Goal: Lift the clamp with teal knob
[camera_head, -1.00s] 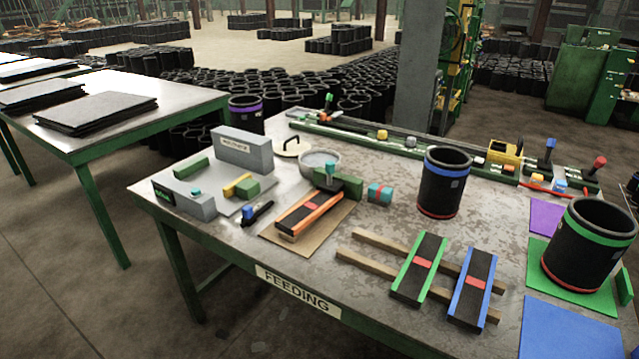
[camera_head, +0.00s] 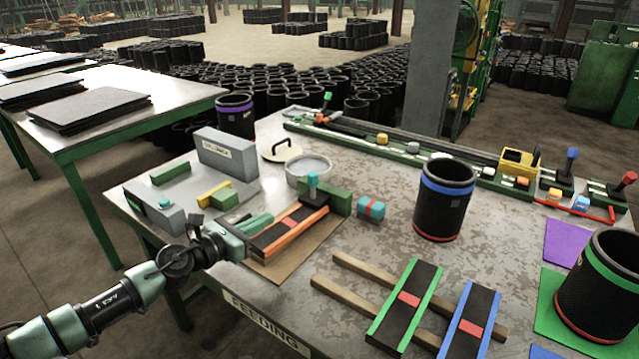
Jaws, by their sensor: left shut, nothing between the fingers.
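The clamp with the teal knob (camera_head: 312,180) sits at the far end of the black strip with orange edges (camera_head: 285,232), which lies on a brown board (camera_head: 283,268). A green block (camera_head: 339,203) stands right beside the clamp. My left gripper (camera_head: 266,220) reaches in from the left over the near left part of the strip. It is shut and empty, short of the clamp and to its left. Its contact with the strip cannot be told. My right gripper is not in view.
A grey bowl (camera_head: 308,171) and a round lid with a handle (camera_head: 279,151) are behind the clamp. A teal block with a red band (camera_head: 370,208) is to its right. A grey box (camera_head: 226,156) stands at the left. A black sleeve with a blue band (camera_head: 444,205) stands further right.

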